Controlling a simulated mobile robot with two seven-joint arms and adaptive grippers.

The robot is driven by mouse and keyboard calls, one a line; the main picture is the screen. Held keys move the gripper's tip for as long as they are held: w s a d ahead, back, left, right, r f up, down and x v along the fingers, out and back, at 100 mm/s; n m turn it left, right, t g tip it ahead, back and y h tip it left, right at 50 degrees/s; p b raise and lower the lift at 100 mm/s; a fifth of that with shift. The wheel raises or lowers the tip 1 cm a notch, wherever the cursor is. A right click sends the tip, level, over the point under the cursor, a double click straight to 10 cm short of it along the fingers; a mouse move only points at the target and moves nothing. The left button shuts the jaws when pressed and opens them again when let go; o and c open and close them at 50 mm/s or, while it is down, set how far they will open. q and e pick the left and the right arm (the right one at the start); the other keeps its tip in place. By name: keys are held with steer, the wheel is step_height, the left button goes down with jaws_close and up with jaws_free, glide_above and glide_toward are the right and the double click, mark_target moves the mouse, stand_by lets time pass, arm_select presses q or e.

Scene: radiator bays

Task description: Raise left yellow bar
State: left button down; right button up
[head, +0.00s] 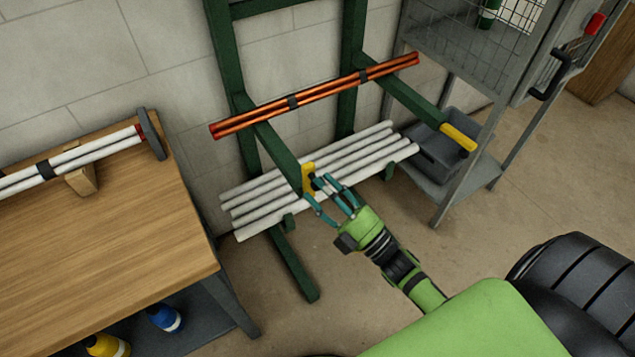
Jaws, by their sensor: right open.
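The left yellow bar (308,177) is a short yellow piece at the front end of the left green rack arm (272,143), and it stands upright. My right gripper (325,196) is open, with its teal fingers right at the yellow bar's lower right side. I cannot tell whether they touch it. The right yellow bar (458,138) lies in line with the end of the right green rack arm (405,95). My left gripper is not in view.
Orange-red pipes (320,97) lie across both rack arms. White pipes (330,175) rest on the lower rack. A wooden table (110,240) stands left, with white pipes on it. A wire cage cart (470,50) with a grey bin (440,150) stands right.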

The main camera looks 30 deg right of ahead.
steer(key=v, duration=1)
steer(key=shift+d, duration=0.1)
steer(key=s+d+f+m+g+h, duration=0.1)
steer(key=s+f+m+g+h, duration=0.2)
steer(key=f, duration=1)
steer(key=s+f+m+g+h, duration=0.1)
steer(key=f+m+g+h, duration=0.3)
steer(key=f, duration=0.9)
steer(key=s+a+f+m+g, duration=0.1)
steer(key=s+f+m+g, duration=0.1)
steer(key=s+f+g, duration=0.4)
steer(key=s+a+f+m+g, duration=0.2)
steer(key=s+f+g, duration=0.4)
steer(key=s+f, duration=0.6)
steer(key=s, duration=0.4)
steer(key=shift+s+a+m+g+h, duration=0.15)
steer(key=shift+s+m+g+h, duration=0.15)
steer(key=shift+s+h, duration=0.1)
